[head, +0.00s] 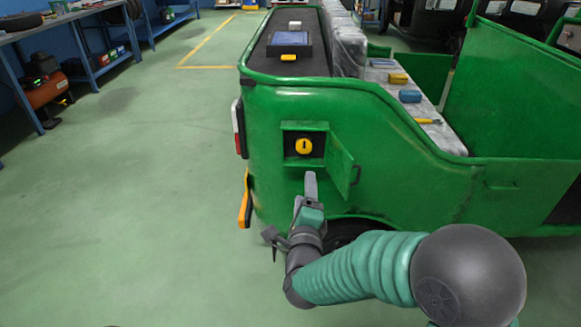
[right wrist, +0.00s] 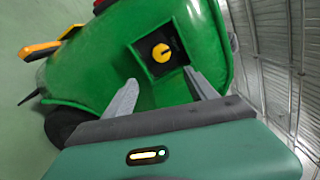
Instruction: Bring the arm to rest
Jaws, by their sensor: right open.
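My right gripper (head: 308,188) reaches up from the lower right in the head view, just below the square opening in the green rickshaw (head: 390,160). In the right wrist view the two grey fingers of my right gripper (right wrist: 162,95) are spread apart with nothing between them. Beyond them is a yellow round knob (right wrist: 161,53) in a dark square recess; this knob also shows in the head view (head: 304,146). A small green flap door (head: 341,168) stands open at the right of the recess. My left gripper is not in view.
A blue workbench (head: 62,22) with tools runs along the left, with an orange machine (head: 46,90) under it. The green floor (head: 120,200) on the left is clear.

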